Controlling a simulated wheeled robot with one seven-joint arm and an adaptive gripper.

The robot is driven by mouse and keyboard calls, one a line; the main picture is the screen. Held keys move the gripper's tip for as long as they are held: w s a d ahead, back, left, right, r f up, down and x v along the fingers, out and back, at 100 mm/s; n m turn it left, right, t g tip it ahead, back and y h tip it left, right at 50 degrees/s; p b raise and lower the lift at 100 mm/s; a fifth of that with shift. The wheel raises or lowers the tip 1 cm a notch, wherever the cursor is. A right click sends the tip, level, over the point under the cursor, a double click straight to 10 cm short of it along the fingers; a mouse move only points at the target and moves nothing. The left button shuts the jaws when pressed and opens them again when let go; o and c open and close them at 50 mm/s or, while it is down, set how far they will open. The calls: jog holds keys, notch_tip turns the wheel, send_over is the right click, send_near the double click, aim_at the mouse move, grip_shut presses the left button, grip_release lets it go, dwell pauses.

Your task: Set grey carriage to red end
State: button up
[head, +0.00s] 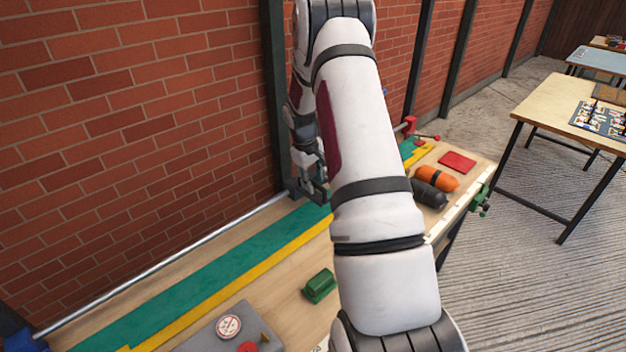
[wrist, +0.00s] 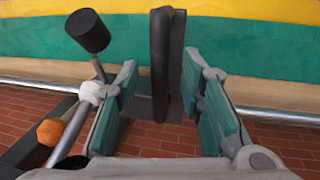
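The grey carriage (wrist: 146,108) sits on the silver rail (head: 165,268) along the wall side of the bench; in the head view my gripper and arm mostly hide it. A dark upright handle (wrist: 160,65) rises from it between my fingers in the wrist view. My gripper (head: 316,190) is open around this handle, its teal finger pads (wrist: 161,85) on either side. A gap shows on the left; I cannot tell whether the right pad touches. The red end piece (head: 409,125) is at the rail's far end, the blue one (head: 18,338) at the near left.
A lever with a dark knob (wrist: 88,30) stands left of my fingers. The bench carries green and yellow strips, a green block (head: 320,286), a grey box (head: 228,338), orange (head: 437,179) and black (head: 428,194) rolls, and a red pad (head: 457,162). The brick wall (head: 130,110) stands close behind the rail.

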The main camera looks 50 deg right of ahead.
notch_tip(320, 180, up, 12)
jog(key=a, duration=0.2)
jog(key=shift+a, duration=0.15)
jog(key=shift+f, duration=0.15)
